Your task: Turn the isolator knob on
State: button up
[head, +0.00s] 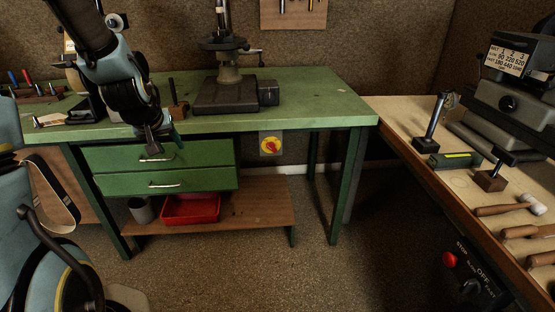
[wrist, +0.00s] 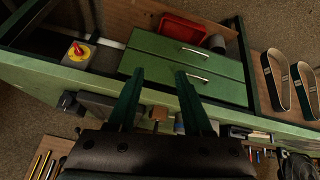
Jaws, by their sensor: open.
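The isolator knob (head: 270,146) is red on a yellow plate, on a grey box under the front edge of the green bench, right of the drawers. It also shows in the wrist view, where the red knob (wrist: 77,49) is at the upper left. My gripper (head: 153,146) hangs in front of the upper green drawer, left of the knob and apart from it. In the wrist view my gripper (wrist: 160,73) has its two green fingers spread with nothing between them. The knob's exact pointer angle is too small to tell.
The green bench (head: 310,97) carries a drill press (head: 225,85). Drawers (head: 165,180) with handles stand left of the knob, above a red tray (head: 190,209). At right, a wooden bench (head: 400,118) holds tools; a red stop button (head: 449,259) is below. The floor in front is clear.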

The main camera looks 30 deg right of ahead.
jog(key=w+d+f+t+h+b, duration=0.1)
jog(key=w+d+f+h+b, duration=0.2)
jog(key=d, duration=0.4)
jog(key=w+d+f+t+b, duration=0.25)
jog(key=d+f, duration=0.25)
jog(key=d, duration=0.3)
jog(key=n+t+h+b, duration=0.2)
jog(key=n+t+b, duration=0.5)
jog(key=b, duration=0.4)
send_near(272, 149)
jog(key=p+x, duration=0.1)
jog(key=x, duration=0.8)
jog(key=shift+w+d+f, duration=0.1)
jog(key=shift+w, duration=0.25)
jog(key=shift+c, duration=0.2)
grip_shut()
